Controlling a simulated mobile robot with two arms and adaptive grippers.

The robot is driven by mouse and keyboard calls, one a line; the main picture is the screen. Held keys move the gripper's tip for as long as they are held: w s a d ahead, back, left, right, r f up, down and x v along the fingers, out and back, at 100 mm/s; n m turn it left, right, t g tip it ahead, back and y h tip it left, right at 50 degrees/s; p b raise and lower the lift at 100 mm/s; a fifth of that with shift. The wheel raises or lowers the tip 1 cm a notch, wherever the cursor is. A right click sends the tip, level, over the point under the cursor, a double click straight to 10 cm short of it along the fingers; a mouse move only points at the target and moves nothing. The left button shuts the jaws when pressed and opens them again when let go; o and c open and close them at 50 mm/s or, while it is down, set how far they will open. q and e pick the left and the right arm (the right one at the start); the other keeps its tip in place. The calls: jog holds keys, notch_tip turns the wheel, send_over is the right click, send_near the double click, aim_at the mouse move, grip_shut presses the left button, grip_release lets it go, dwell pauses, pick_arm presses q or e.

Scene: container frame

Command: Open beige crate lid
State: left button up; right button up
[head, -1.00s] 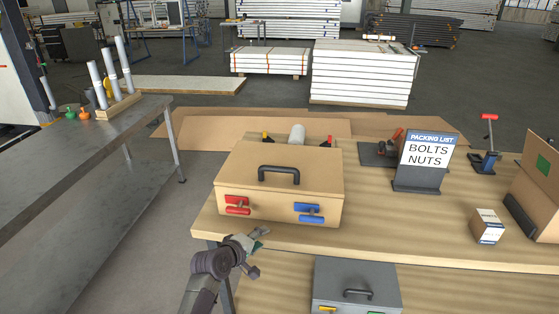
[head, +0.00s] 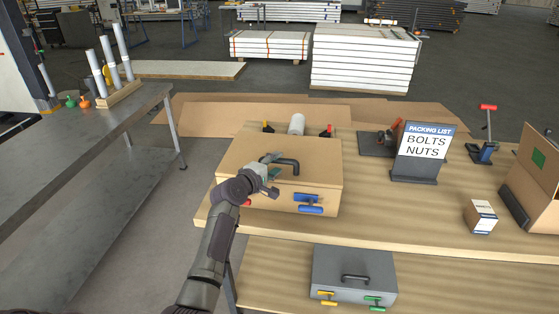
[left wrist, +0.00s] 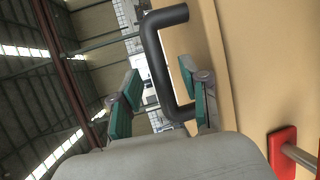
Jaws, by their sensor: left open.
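The beige crate (head: 240,158) sits shut on the wooden workbench. Its lid carries a black handle (head: 290,161), which also shows in the left wrist view (left wrist: 156,60). The blue latch (head: 309,203) is on the front right of the crate; the red latch (left wrist: 284,150) is mostly hidden behind my arm in the head view. My left gripper (head: 272,168) is open at the left end of the handle. In the left wrist view its green-padded fingers (left wrist: 158,103) lie to either side of the handle's near end. I cannot tell whether they touch it. My right gripper is not in view.
A grey crate (head: 330,268) with yellow and green latches sits on the shelf below. A packing-list sign (head: 424,150), a small box (head: 481,216) and an open carton (head: 535,190) stand to the right. A metal table (head: 75,150) stands at the left.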

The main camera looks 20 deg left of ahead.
pick_arm(q)
jog(key=shift+x, duration=1.4)
grip_shut()
